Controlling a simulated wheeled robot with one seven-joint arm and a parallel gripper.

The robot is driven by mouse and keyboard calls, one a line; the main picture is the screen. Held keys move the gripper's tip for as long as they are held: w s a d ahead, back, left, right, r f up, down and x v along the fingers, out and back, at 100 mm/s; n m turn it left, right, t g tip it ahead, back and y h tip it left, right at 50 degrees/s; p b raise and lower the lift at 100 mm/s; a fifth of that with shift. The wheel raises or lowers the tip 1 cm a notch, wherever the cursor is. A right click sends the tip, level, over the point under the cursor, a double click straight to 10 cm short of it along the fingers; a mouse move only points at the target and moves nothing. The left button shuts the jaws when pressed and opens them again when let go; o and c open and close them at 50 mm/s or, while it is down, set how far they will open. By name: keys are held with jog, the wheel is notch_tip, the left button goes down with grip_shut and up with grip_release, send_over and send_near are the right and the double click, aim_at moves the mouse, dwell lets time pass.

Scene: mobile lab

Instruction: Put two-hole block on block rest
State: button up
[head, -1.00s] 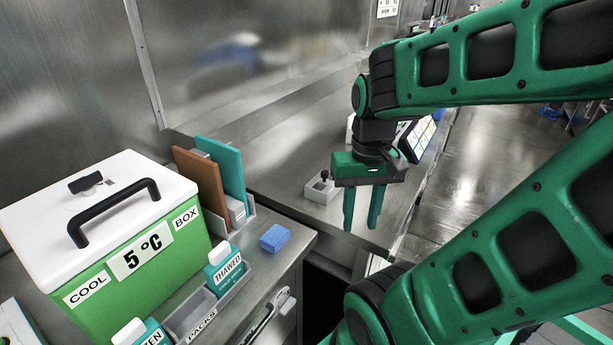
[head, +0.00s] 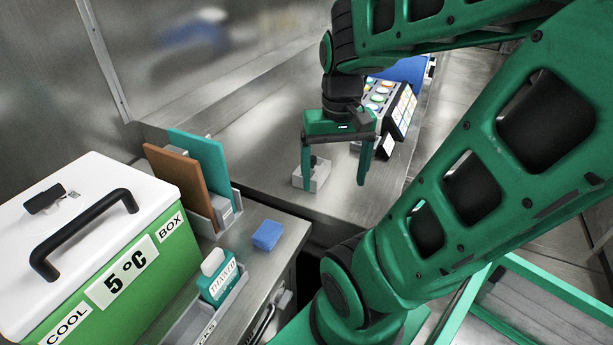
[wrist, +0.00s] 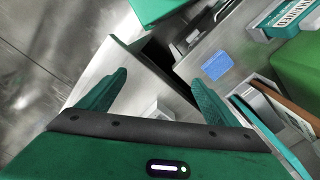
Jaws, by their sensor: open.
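A light grey block (head: 320,180) with a black knob-like part stands on the far steel counter and seems to be the two-hole block; its holes are not clear. My gripper (head: 334,186) is open and empty, fingers pointing down. Its left finger overlaps the grey block in the head view; I cannot tell whether they touch. In the wrist view, the block (wrist: 160,108) shows low between the fingers (wrist: 160,78), partly hidden by the gripper body. A small blue block-like pad (head: 267,235) lies on the near counter, also in the wrist view (wrist: 215,65); I cannot tell if it is the block rest.
The green cool box (head: 135,255) with a white lid fills the near counter's left. A rack holds brown (head: 180,183) and teal (head: 205,165) panels. A thawed pack (head: 218,278) sits in a tray. A colourful panel device (head: 390,110) stands behind my gripper. A gap separates the counters.

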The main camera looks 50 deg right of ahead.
jog(key=w+d+m, duration=0.4)
jog(key=w+d, duration=0.2)
jog(key=w, duration=0.3)
jog(key=m, duration=0.3)
send_over(312, 157)
jog(key=f, duration=0.3)
jog(key=shift+s+a+f, duration=0.1)
jog(key=shift+s+f, duration=0.1)
jog(key=shift+f, duration=0.05)
jog(key=shift+w+f, duration=0.1)
jog(key=shift+f, duration=0.15)
notch_tip(312, 157, down, 5)
jog(key=shift+f, duration=2.7)
jog(key=c, duration=1.7)
jog(key=shift+r, duration=0.1)
